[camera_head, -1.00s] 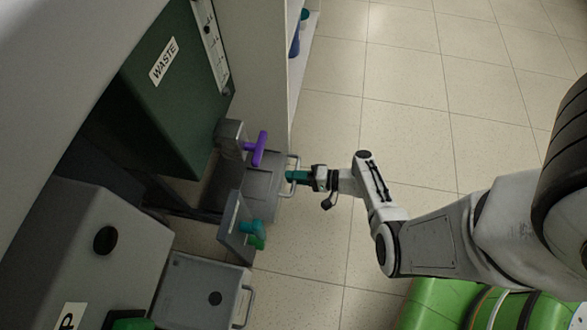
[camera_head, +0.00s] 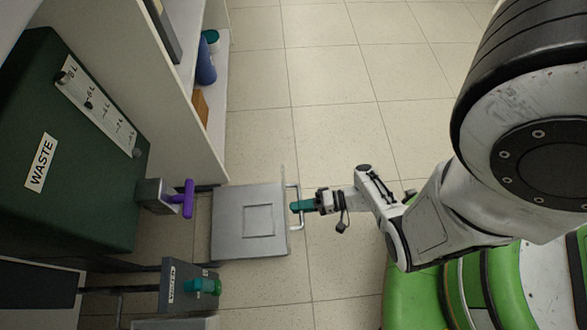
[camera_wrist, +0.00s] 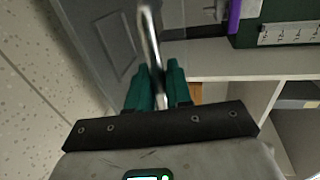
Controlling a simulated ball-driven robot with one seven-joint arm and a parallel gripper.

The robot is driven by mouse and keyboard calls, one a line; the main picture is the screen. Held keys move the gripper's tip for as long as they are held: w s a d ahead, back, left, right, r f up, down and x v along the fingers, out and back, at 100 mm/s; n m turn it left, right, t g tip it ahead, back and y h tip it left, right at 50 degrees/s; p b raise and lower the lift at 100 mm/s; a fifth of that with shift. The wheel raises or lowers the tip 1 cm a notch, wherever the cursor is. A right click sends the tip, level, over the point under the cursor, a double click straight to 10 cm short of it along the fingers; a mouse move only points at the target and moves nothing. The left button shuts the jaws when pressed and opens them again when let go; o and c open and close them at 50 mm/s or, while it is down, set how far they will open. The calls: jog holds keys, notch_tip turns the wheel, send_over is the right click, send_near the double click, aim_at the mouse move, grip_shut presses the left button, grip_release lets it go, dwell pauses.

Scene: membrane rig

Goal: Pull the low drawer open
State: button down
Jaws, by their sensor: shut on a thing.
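The low drawer (camera_head: 235,222) is a flat grey box near the floor, with a raised square outline on it and a pale bar handle (camera_head: 299,226) on its right side. My gripper (camera_head: 297,206) is shut on this handle, its teal fingers around the bar. In the wrist view the metal handle (camera_wrist: 150,40) runs between the two teal fingertips (camera_wrist: 156,80). The drawer's grey face also shows in the wrist view (camera_wrist: 95,40). The fingers hide part of the handle.
A dark green tank marked WASTE (camera_head: 75,130) stands at left, with a purple-handled valve (camera_head: 187,198) beside the drawer. A teal-handled valve (camera_head: 203,286) is below it. White shelving (camera_head: 212,120) stands behind. The tiled floor (camera_head: 330,110) is clear at upper right.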

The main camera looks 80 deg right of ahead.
jog(key=shift+s, duration=0.2)
jog(key=c, duration=1.2)
grip_release()
jog(key=shift+d, duration=0.1)
